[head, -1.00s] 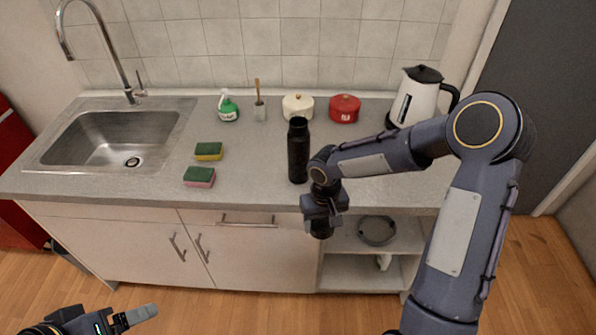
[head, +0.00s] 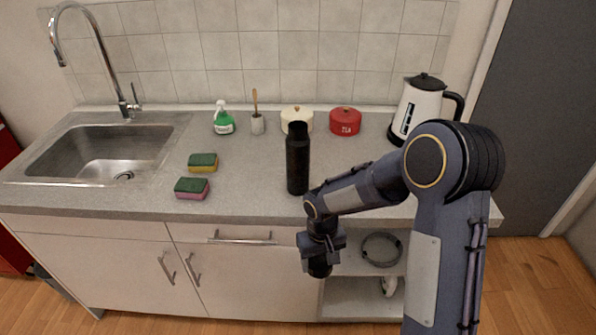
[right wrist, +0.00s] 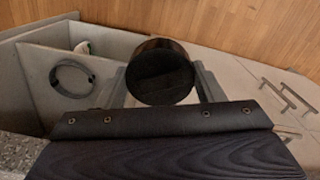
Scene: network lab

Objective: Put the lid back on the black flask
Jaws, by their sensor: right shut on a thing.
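The black flask (head: 297,162) stands upright on the counter near its front edge, in the head view. Its top is a narrower dark neck. My right gripper (head: 320,250) is in front of the counter edge, below and nearer than the flask. It is shut on a black round lid (head: 319,268), which hangs under the gripper in the head view. In the right wrist view the lid (right wrist: 160,72) shows as a dark round piece between the two fingers (right wrist: 163,85). The lid and flask are apart. My left gripper is not in view now.
Sponges (head: 192,188), a spray bottle (head: 222,119), a cream pot (head: 296,119), a red tea pot (head: 345,121) and a kettle (head: 421,108) stand around the flask. The sink (head: 20,170) is at left. Open shelves (head: 345,290) lie below the counter.

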